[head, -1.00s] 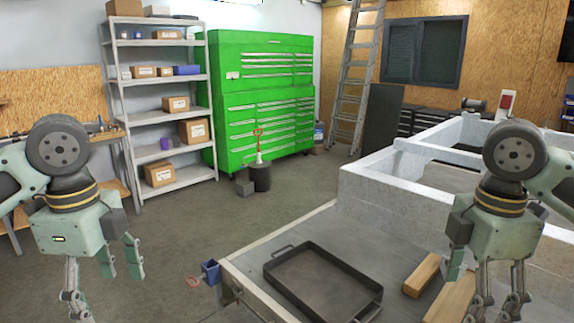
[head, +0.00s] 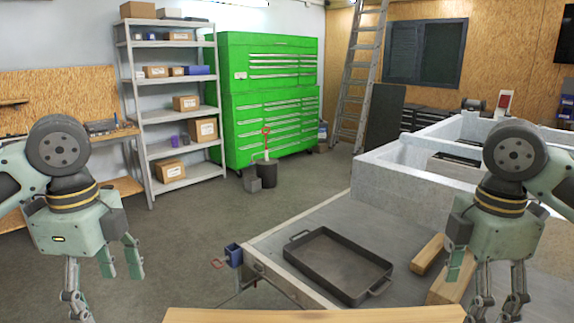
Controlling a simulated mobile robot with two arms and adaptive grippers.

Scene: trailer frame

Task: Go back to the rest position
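My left gripper (head: 104,290) hangs at the left of the head view, over open floor. Its fingers are spread apart with nothing between them. My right gripper (head: 497,298) hangs at the right, in front of the workbench and the wooden blocks. Its fingers also look spread, and I see nothing held in them. Both fingertips run close to the lower edge of the picture.
A dark tray (head: 338,262) with handles lies on the grey workbench (head: 290,243), beside wooden blocks (head: 428,254). A blue vise (head: 234,254) sits at its corner. A wooden surface (head: 315,315) crosses the bottom edge. Open floor (head: 190,235) lies left, before shelves and a green cabinet (head: 270,120).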

